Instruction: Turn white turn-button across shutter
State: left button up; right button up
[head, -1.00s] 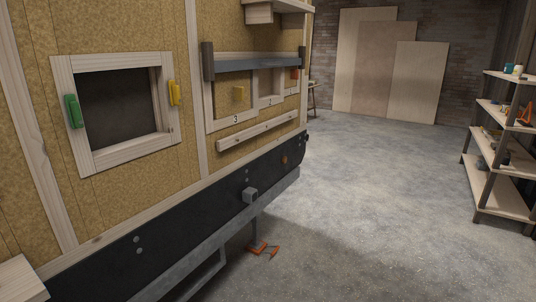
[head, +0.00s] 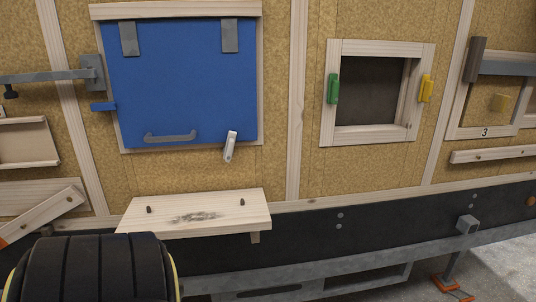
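The white turn-button (head: 230,146) sits at the lower right of the blue shutter (head: 185,85), near the shutter's bottom edge. It stands close to upright, leaning a little, with its upper end overlapping the shutter's lower edge area and its lower end over the frame below. The shutter hangs from two grey hinges at the top, lies flat in its wooden frame and has a grey handle (head: 170,137) near its bottom. A blue tab (head: 103,107) shows at its left edge. Neither of my grippers shows in the head view.
A wooden shelf (head: 200,208) with two pegs juts out below the shutter. A framed opening with a green turn-button (head: 333,88) and a yellow turn-button (head: 426,88) is to the right. A grey bar (head: 45,77) reaches the shutter frame from the left. A dark ribbed rounded object (head: 95,268) fills the lower left.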

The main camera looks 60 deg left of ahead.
aim_at(230, 143)
jog(key=z, duration=1.35)
jog(key=k, duration=1)
jog(key=u, duration=1.95)
